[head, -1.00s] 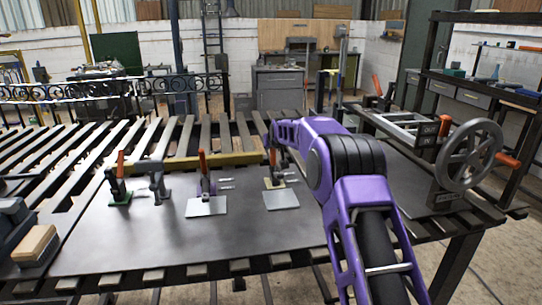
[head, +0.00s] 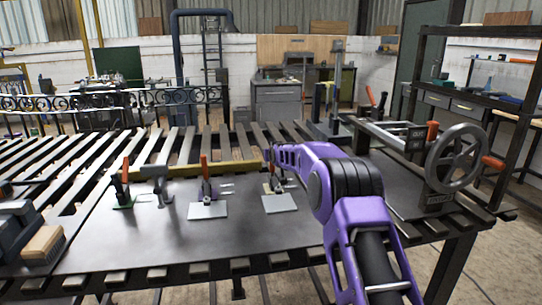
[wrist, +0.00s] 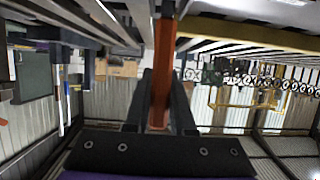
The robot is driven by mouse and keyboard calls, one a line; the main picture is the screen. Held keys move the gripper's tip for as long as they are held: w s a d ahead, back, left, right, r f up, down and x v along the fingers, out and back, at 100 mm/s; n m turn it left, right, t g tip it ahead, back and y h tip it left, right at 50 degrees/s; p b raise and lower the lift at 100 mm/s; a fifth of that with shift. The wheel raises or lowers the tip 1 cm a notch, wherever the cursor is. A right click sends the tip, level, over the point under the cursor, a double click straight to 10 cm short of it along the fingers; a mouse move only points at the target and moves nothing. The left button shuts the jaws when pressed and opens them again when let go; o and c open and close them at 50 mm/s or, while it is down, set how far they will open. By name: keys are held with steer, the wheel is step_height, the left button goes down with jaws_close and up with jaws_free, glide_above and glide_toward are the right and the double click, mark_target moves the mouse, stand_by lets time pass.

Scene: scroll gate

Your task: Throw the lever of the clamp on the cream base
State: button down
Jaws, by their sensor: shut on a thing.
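The clamp on the cream base (head: 268,188) stands on the dark table plate, the rightmost of three clamps in a row, with a light metal plate (head: 279,204) in front of it. My gripper (head: 271,160) is at this clamp, reaching in from the right, and hides most of its upper part. In the wrist view an orange-red lever handle (wrist: 164,75) runs between the two dark fingers (wrist: 160,100), and my gripper is shut on it. The other clamps are one with a green base (head: 123,205) and one with a purplish base (head: 205,196), both with upright orange levers.
A yellow bar (head: 200,171) lies behind the clamps. A handwheel (head: 455,158) on a frame stands at the right. A brush (head: 42,243) and dark blocks sit at the left edge. The front of the dark plate (head: 160,245) is clear.

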steer(key=c, duration=0.8)
jaws_free()
steer(key=shift+o, duration=0.2)
steer(key=v, duration=1.7)
steer(key=shift+s, duration=0.2)
steer(key=shift+d+r, duration=0.1)
